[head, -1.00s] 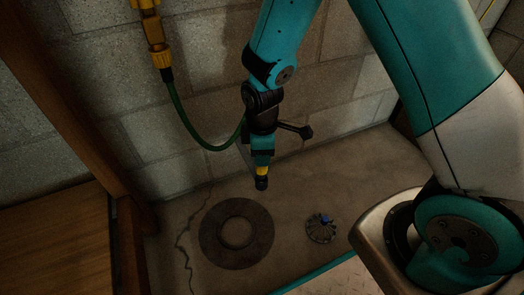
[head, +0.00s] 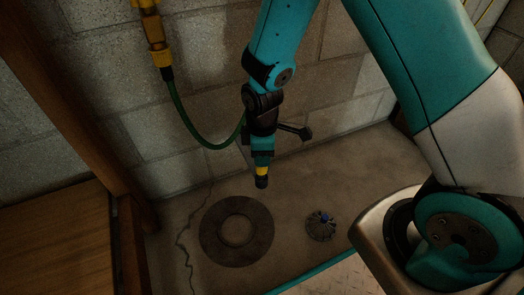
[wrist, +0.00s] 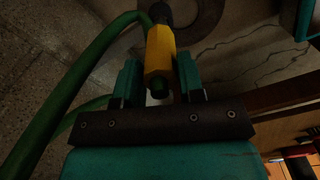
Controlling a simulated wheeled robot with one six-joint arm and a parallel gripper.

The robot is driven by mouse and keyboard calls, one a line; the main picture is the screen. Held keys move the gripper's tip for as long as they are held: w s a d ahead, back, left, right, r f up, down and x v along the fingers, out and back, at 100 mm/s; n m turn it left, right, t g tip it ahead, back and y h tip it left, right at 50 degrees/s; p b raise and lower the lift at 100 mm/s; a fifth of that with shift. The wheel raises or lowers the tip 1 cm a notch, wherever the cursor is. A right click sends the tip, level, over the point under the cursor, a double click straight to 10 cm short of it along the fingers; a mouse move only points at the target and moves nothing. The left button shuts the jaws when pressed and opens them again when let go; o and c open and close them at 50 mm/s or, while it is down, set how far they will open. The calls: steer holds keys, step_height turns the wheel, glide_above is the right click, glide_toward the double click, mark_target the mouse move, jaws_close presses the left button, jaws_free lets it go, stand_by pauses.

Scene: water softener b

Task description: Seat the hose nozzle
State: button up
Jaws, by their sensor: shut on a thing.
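The hose nozzle (head: 262,171) has a yellow body and a dark tip, and points down in the head view. My gripper (head: 262,158) is shut on it; in the wrist view the teal fingers (wrist: 158,78) stand either side of the yellow nozzle (wrist: 160,52). A green hose (head: 184,118) hangs from a yellow fitting (head: 155,32) at the wall and curves to my gripper. A dark flat ring (head: 210,238) with a round middle lies on the floor, below and left of the nozzle tip in the picture. The nozzle appears apart from it.
A small round grate-like piece with a blue part (head: 321,227) lies on the floor to the right. A wooden post (head: 70,120) and wooden board (head: 55,245) stand at left. A block wall (head: 340,80) is behind. A crack runs along the floor left of the ring.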

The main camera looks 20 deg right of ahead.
steer(key=shift+f+b, duration=0.6)
steer(key=shift+f, duration=0.85)
steer(key=shift+f, duration=0.2)
steer(key=o, duration=1.1)
step_height(320, 180, up, 18)
steer(key=p, duration=0.9)
steer(key=shift+f, duration=0.25)
